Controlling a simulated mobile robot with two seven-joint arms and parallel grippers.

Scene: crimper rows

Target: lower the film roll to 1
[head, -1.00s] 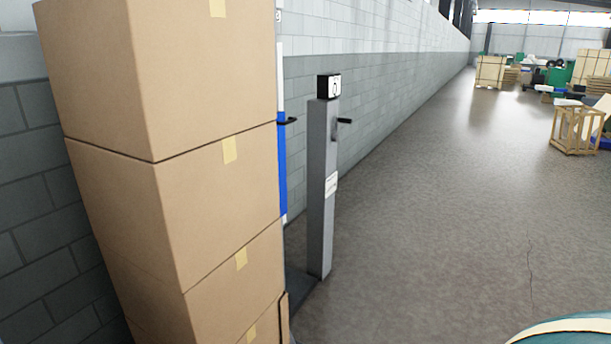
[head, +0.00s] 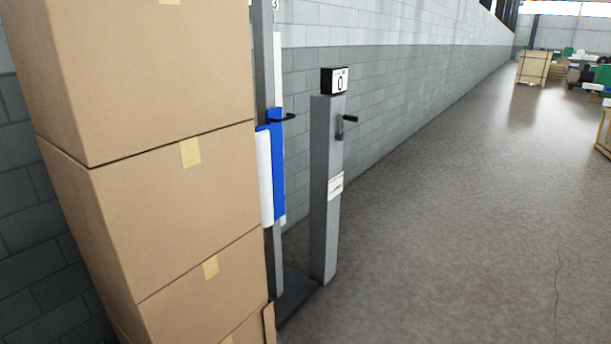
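A white film roll (head: 265,178) stands upright on a blue carriage (head: 278,165), partly hidden behind the stacked boxes. The carriage sits on a grey mast (head: 264,60) and has a black handle at its top. To the right is a grey post (head: 323,190) with a black crank (head: 349,120) on its side. The display (head: 336,81) on top of the post reads 0. Neither of my grippers is in view.
A tall stack of cardboard boxes (head: 170,215) fills the left foreground. A dark base plate (head: 297,290) lies under mast and post. A grey block wall runs behind. The floor to the right is clear, with wooden crates (head: 533,67) far off.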

